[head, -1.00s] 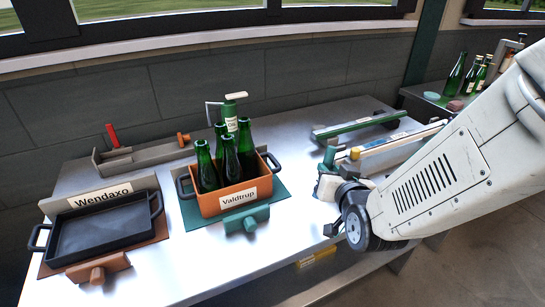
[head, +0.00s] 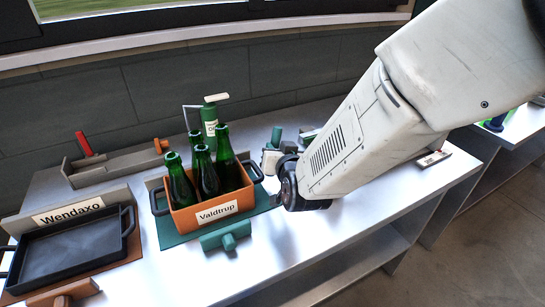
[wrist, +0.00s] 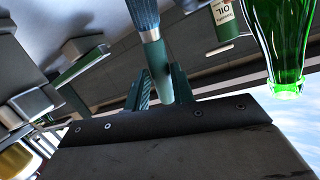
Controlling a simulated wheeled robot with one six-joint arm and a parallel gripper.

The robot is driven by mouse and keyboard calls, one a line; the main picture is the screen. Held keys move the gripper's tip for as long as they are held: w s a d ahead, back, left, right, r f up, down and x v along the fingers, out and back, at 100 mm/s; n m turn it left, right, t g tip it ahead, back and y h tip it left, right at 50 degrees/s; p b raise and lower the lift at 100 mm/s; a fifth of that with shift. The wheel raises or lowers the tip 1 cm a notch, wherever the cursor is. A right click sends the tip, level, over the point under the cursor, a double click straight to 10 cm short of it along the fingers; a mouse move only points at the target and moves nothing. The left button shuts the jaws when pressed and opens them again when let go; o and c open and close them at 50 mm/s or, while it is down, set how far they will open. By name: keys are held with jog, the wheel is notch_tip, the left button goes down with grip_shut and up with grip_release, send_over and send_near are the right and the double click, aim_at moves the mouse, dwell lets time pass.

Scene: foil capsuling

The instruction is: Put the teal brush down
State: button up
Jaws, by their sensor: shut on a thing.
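The teal brush (wrist: 146,14) is held in my gripper (wrist: 160,88), with its teal handle and pale metal band showing in the wrist view above the fingers. I cannot tell how high the brush is above the bench.
Several green bottles (head: 205,175) stand in the crate, on a teal mat (head: 178,233). A green oil can (head: 210,115) stands behind them. A black Wendaxo tray (head: 70,247) and a grey holder (head: 115,165) are at left. Bare bench lies in front of my gripper.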

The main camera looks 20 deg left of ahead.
jog(key=shift+a+f, duration=0.15)
jog(key=shift+a, duration=0.7)
jog(key=f, duration=0.2)
jog(key=d+f, duration=0.1)
jog(key=shift+w, duration=0.3)
jog(key=shift+s+a+f, duration=0.1)
jog(key=shift+a+f, duration=0.1)
jog(key=shift+a, duration=0.05)
jog(key=shift+s+a, duration=0.1)
jog(key=shift+f, duration=0.1)
jog(key=o, duration=1)
